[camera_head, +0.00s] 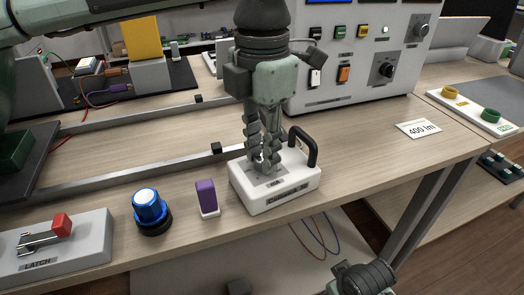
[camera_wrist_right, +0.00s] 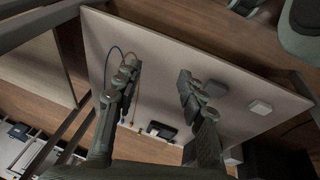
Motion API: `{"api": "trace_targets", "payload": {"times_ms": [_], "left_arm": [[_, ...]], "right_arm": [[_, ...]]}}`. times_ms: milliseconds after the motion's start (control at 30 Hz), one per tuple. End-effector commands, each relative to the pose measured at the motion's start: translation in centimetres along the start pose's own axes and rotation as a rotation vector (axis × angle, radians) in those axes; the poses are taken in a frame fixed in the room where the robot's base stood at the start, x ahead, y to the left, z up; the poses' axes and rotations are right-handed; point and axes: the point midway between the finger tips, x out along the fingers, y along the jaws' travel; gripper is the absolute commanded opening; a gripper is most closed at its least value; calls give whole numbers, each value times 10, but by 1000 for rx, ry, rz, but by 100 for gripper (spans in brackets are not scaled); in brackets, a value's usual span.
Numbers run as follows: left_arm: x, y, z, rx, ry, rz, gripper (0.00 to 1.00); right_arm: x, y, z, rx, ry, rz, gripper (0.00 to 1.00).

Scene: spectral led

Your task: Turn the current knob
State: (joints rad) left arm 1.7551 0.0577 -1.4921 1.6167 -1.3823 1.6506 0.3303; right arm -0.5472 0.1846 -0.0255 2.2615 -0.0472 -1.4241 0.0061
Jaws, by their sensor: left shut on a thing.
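A grey instrument panel (camera_head: 350,95) stands at the back with a dark-framed knob (camera_head: 387,70) on its front and another knob (camera_head: 420,28) above it. Their labels are too small to read, so I cannot tell which is the current knob. My left gripper (camera_head: 265,168) points down onto a white box (camera_head: 260,197) with a black handle (camera_head: 304,146), left of and in front of the panel. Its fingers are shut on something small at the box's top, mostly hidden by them. My right gripper (camera_wrist_right: 158,72) is open and empty, below the table's front edge.
A purple block (camera_head: 206,196), a blue knob-like button (camera_head: 149,206) and a latch box (camera_head: 55,250) with a red tip line the front edge. A "400 lm" card (camera_head: 418,128) lies at right. The tabletop between card and white box is clear. Metal rails (camera_head: 130,173) cross the left.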

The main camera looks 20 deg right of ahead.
Motion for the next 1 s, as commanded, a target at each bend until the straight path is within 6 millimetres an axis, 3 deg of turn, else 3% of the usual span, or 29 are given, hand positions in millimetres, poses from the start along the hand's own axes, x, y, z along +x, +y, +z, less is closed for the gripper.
{"api": "trace_targets", "payload": {"times_ms": [367, 400, 533, 833, 1000], "left_arm": [[0, 0, 0, 29, -1, 0, 0], [0, 0, 0, 29, -1, 0, 28], [0, 0, 0, 29, -1, 0, 44], [-1, 0, 0, 28, -1, 0, 44], [-18, 0, 0, 28, -1, 1, 44]], "right_arm": [[-8, 2, 1, -1, 0, 7, 40], [-8, 2, 1, -1, 1, 7, 40], [-8, 2, 1, -1, 0, 7, 40], [-8, 3, 0, 0, 2, 8, 40], [-8, 3, 0, 0, 2, 7, 40]]}}
